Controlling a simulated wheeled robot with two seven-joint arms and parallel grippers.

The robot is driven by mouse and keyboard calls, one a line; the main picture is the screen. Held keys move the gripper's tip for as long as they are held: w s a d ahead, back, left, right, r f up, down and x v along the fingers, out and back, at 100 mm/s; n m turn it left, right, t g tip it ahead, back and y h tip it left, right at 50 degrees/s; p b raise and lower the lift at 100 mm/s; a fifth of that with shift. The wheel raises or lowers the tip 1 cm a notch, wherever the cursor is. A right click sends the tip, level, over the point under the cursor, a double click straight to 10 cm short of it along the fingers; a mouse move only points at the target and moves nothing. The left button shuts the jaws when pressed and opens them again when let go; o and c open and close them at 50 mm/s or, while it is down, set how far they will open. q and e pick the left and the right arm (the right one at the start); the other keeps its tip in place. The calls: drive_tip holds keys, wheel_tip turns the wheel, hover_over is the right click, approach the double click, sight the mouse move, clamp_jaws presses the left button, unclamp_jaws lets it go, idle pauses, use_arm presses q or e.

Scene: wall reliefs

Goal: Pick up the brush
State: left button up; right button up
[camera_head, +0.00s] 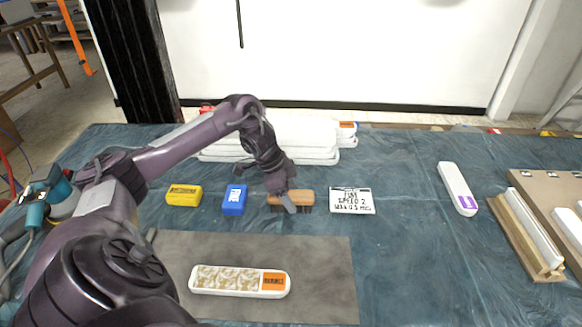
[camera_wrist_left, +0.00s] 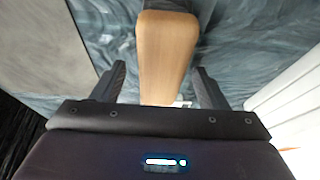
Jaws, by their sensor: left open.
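The brush (camera_head: 304,197) lies on the blue-green table, its wooden back up and dark bristles underneath. In the left wrist view its wooden back (camera_wrist_left: 165,55) runs up from between the fingers. My left gripper (camera_head: 287,203) is open over the brush's left part; one finger shows in front of it in the head view. In the left wrist view the two fingers of the gripper (camera_wrist_left: 160,85) stand apart on either side of the wood, with a gap on each side. My right gripper is not in view.
A blue block (camera_head: 234,200) and a yellow block (camera_head: 184,195) sit left of the brush. A white sign (camera_head: 352,200) is close on its right. White panels (camera_head: 310,150) are stacked behind. A grey mat (camera_head: 325,270) in front holds a white relief strip (camera_head: 237,282).

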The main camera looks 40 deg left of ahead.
use_arm(q)
drive_tip(key=x, duration=0.2)
drive_tip(key=shift+w+f, duration=0.15)
drive_tip(key=shift+f, duration=0.1)
drive_tip(key=shift+f, duration=0.15)
idle(0.3)
drive_tip(key=c, duration=1.1)
